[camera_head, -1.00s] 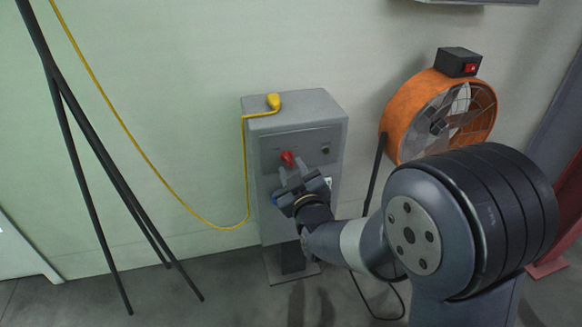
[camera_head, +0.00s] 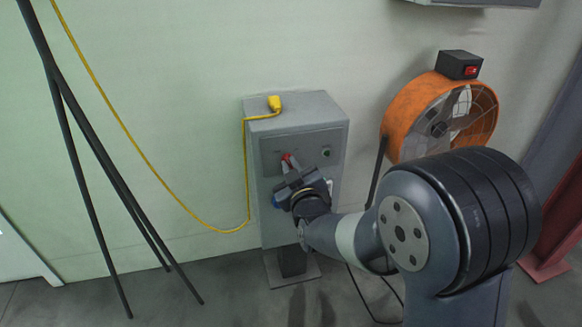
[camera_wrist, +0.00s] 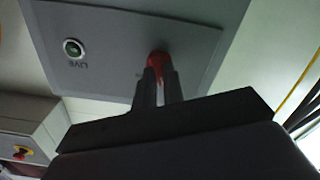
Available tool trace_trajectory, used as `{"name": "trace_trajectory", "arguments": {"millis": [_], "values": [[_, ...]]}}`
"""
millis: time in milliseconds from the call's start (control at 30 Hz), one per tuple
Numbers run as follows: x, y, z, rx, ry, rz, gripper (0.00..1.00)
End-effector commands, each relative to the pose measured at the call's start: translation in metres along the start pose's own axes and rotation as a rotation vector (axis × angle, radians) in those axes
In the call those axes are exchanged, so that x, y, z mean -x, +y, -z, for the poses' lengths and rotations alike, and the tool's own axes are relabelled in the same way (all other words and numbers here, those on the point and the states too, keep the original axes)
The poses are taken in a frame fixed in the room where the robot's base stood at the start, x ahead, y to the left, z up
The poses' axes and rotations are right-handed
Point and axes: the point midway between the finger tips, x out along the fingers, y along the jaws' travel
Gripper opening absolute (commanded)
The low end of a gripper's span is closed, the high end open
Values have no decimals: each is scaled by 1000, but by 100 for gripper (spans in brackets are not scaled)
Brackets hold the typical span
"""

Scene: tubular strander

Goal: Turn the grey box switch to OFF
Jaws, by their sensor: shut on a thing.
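The grey box (camera_head: 298,112) stands on a short post against the wall, with a dark panel on its front. My gripper (camera_head: 290,164) reaches the panel from the front and is shut on the red knob. In the wrist view the two fingers (camera_wrist: 159,80) hold the red knob (camera_wrist: 157,60) from both sides and hide much of it. A round green indicator (camera_wrist: 73,48) marked LIVE is on the same panel. The label by the knob is mostly hidden, so the switch position cannot be read.
A yellow cable (camera_head: 160,180) hangs along the wall to a plug (camera_head: 274,103) on top of the box. An orange fan (camera_head: 405,112) stands to the right. Dark tripod legs (camera_head: 100,185) stand at the left.

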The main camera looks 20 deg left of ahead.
Motion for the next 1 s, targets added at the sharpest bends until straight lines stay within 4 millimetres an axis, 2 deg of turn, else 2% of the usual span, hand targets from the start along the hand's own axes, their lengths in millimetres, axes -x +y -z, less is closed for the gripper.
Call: {"name": "trace_trajectory", "arguments": {"millis": [267,700,1000], "values": [[0,-1,-1,17,1,0,0],[-1,-2,0,317,2,-1,0],[-1,-1,1,342,2,0,0]]}}
